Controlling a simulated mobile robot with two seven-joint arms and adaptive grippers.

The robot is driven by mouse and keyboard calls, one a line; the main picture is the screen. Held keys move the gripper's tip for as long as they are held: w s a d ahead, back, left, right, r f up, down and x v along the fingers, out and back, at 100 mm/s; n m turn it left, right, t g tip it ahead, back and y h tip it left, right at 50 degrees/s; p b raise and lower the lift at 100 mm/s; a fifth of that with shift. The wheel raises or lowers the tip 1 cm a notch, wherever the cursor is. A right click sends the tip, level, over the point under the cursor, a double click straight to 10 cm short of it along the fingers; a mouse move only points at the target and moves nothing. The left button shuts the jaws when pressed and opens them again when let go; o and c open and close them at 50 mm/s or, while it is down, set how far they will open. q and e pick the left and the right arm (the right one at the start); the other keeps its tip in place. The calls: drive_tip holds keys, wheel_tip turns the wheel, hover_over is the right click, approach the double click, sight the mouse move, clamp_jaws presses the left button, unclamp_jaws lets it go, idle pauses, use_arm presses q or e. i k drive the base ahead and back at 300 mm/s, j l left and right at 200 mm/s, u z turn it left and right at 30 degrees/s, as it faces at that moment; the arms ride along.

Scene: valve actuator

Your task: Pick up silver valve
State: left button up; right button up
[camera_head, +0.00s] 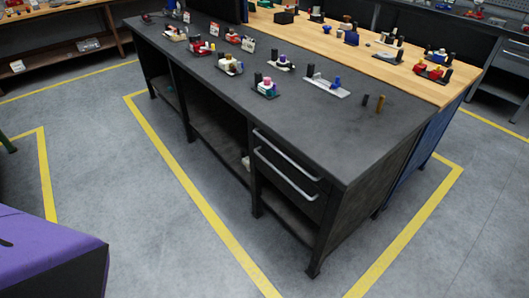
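Several small valve assemblies stand on the dark workbench (300,125). One has a pale silver-grey base plate with a blue part (327,87), toward the right of the dark top. Another has a whitish body with a dark cylinder (229,65), further left. A pink and white one (266,88) sits near the front edge between them, and a white and purple one (281,63) stands behind it. They are too small to tell for certain which is the silver valve. Neither of my grippers is in view.
A wooden-topped bench (400,75) with more assemblies adjoins behind. Drawer handles (287,172) project in front. A purple-topped block (45,245) is at lower left. The floor between is open.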

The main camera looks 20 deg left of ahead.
sight(244, 160)
drive_tip(key=i+j+z, duration=0.2)
drive_tip(key=i+j, duration=0.15)
drive_tip(key=j, duration=0.3)
drive_tip(key=i+j+z, duration=0.1)
drive_tip(key=j, duration=0.25)
drive_tip(key=i+j, duration=0.2)
drive_tip(key=j, duration=0.2)
drive_tip(key=i+j, duration=0.2)
drive_tip(key=j, duration=0.2)
drive_tip(key=i+j, duration=0.2)
drive_tip(key=j, duration=0.2)
drive_tip(key=i+j, duration=0.2)
drive_tip(key=j, duration=0.15)
drive_tip(key=i+j, duration=0.2)
drive_tip(key=j, duration=0.2)
